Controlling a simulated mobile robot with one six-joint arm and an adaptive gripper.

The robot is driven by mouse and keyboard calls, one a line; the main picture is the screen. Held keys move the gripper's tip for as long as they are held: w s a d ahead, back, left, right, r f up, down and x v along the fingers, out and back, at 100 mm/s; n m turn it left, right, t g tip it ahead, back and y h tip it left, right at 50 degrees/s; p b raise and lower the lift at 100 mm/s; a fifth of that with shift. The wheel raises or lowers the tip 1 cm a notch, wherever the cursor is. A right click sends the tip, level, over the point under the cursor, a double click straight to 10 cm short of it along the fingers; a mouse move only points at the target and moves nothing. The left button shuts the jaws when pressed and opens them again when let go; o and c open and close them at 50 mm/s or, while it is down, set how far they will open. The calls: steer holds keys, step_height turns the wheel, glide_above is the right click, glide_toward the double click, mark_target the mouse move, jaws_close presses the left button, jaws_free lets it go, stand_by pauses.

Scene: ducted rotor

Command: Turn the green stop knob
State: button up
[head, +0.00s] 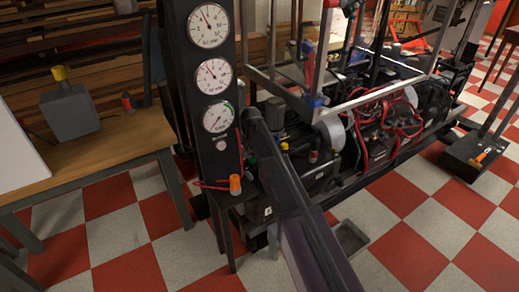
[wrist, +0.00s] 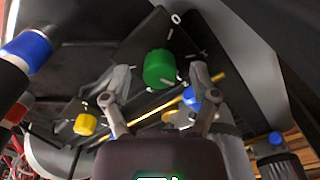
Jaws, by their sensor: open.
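The green stop knob (wrist: 159,69) shows in the wrist view on a dark panel with white marks around it. My gripper (wrist: 160,82) is open, with one finger on each side of the knob in the picture. The knob appears in the gap, slightly beyond the fingertips; I see no clear contact, and the depth between them is hard to tell. In the head view my arm reaches toward the machine beside the gauge column, and I cannot make out the green knob or the fingertips there.
A yellow knob (wrist: 85,124) and a blue knob (wrist: 190,95) sit close to my fingers. A blue-banded cylinder (wrist: 27,45) is at left. The gauge column (head: 205,110) stands beside my arm. A wooden table (head: 95,150) is left; red-hosed machinery (head: 380,120) is right.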

mark_target(252, 157)
steer(key=shift+n, duration=0.5)
steer(key=n, duration=1.4)
steer(key=shift+d+n, duration=0.1)
steer(key=shift+n, duration=0.3)
steer(key=n, duration=0.4)
steer(key=shift+w, duration=0.1)
steer(key=shift+r+n, duration=0.2)
steer(key=shift+n, duration=0.3)
step_height(252, 157, up, 14)
steer(key=p, duration=1.5)
steer(key=s+d+r+m+p, duration=0.9)
steer(key=s+d+r+p, duration=0.2)
steer(key=d+r, duration=0.1)
steer(key=shift+s+d+p, duration=0.25)
steer(key=shift+d+p, duration=0.05)
steer(key=shift+d, duration=0.25)
